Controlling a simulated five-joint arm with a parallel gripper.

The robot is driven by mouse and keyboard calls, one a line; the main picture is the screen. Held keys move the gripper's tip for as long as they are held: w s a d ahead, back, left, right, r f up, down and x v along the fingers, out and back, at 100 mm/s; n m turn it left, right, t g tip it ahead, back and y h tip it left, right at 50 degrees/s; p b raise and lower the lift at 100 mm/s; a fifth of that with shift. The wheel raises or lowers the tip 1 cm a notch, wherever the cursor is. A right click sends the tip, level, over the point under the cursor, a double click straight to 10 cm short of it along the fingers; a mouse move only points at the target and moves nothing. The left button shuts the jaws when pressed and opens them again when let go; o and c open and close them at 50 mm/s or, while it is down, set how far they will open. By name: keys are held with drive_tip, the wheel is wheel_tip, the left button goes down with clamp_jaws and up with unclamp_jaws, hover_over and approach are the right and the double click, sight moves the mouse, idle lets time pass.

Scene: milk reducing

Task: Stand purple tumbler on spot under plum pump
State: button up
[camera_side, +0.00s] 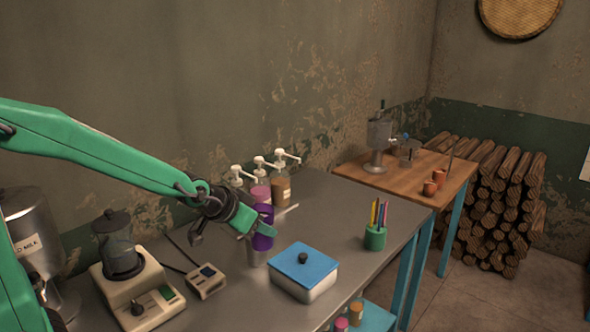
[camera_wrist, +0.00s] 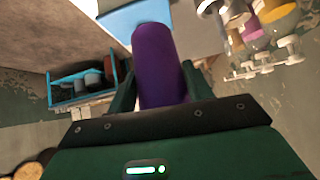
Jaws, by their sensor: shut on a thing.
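My gripper (camera_side: 247,222) is shut on the purple tumbler (camera_side: 263,241) above the metal counter (camera_side: 335,205). In the wrist view the purple tumbler (camera_wrist: 158,55) lies between the two dark green fingers. Three pump bottles with white pump heads stand at the back, by the wall. The middle one (camera_side: 261,189) has pinkish-purple contents and looks like the plum pump; a purple one also shows in the wrist view (camera_wrist: 258,42). The spot under its spout is hidden behind my gripper and the tumbler.
A blue-lidded white box (camera_side: 303,272), a green pen cup (camera_side: 375,238), a small device (camera_side: 206,281) and a blender (camera_side: 122,260) stand around. Bare counter lies right of the pumps.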

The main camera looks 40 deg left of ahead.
drive_tip(key=s, duration=0.3)
drive_tip(key=shift+f, duration=0.1)
idle(0.9)
drive_tip(key=w+f, duration=0.4)
drive_tip(key=w, duration=0.9)
drive_tip(key=w+f, duration=0.4)
drive_tip(key=w, duration=0.8)
drive_tip(key=shift+w+f, duration=0.2)
drive_tip(key=shift+f, duration=3.55)
drive_tip(key=shift+f, duration=0.1)
drive_tip(key=o, duration=1.2)
drive_tip(key=shift+f, duration=0.1)
drive_tip(key=shift+s+r, duration=0.1)
drive_tip(key=shift+r, duration=0.15)
